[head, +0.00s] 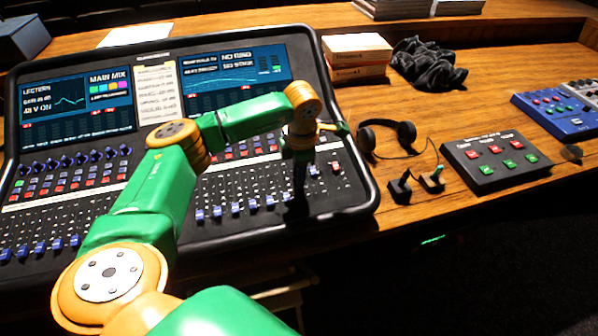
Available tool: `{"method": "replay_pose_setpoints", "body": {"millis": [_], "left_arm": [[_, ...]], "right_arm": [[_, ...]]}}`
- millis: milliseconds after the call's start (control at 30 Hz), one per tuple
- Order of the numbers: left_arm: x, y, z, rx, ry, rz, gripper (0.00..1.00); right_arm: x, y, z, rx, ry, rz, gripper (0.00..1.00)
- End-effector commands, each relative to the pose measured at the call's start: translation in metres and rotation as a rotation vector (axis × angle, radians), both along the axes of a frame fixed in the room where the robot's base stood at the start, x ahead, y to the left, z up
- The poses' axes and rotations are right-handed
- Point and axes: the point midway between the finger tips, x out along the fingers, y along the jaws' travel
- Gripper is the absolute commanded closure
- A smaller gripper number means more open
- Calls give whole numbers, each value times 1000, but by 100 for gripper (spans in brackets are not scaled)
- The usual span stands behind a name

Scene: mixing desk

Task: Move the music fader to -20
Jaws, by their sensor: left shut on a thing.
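The mixing desk (362,205) fills the left and middle of the head view. A row of blue fader caps (235,208) runs along its lower right part, with more at the lower left. My left gripper (299,190) points down at the right end of the row, shut on what seems to be a fader cap. The fingers hide that cap, and its label and scale are too small to read. I cannot tell which channel is the music fader. A single pale cap (336,167) sits higher, right of the gripper. My right gripper is not in view.
Headphones (388,135) and small black items (401,188) lie just right of the desk. A black button box (495,160) and a blue box (560,112) stand farther right. Books (357,55) and dark cloth (425,65) lie behind. My left arm covers part of the desk.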

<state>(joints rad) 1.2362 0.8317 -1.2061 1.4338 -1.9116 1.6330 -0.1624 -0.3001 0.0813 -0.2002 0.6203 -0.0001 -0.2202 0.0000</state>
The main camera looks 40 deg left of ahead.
Motion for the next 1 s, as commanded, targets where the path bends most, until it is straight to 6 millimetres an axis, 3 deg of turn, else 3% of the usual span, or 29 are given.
{"method": "replay_pose_setpoints", "body": {"millis": [333, 367, 433, 467, 767, 1000], "left_arm": [[-1, -1, 0, 0, 1, 0, 100], [-1, -1, 0, 1, 1, 0, 63], [-1, -1, 0, 1, 1, 0, 44], [-1, -1, 0, 1, 1, 0, 40], [-1, -1, 2, -1, -1, 0, 40], [-3, -5, 47, 0, -5, -1, 40]], "right_arm": [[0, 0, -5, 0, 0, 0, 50], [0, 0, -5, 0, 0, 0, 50], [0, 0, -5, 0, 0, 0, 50], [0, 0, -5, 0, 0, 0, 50], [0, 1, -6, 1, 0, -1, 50], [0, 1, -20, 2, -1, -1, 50]]}}
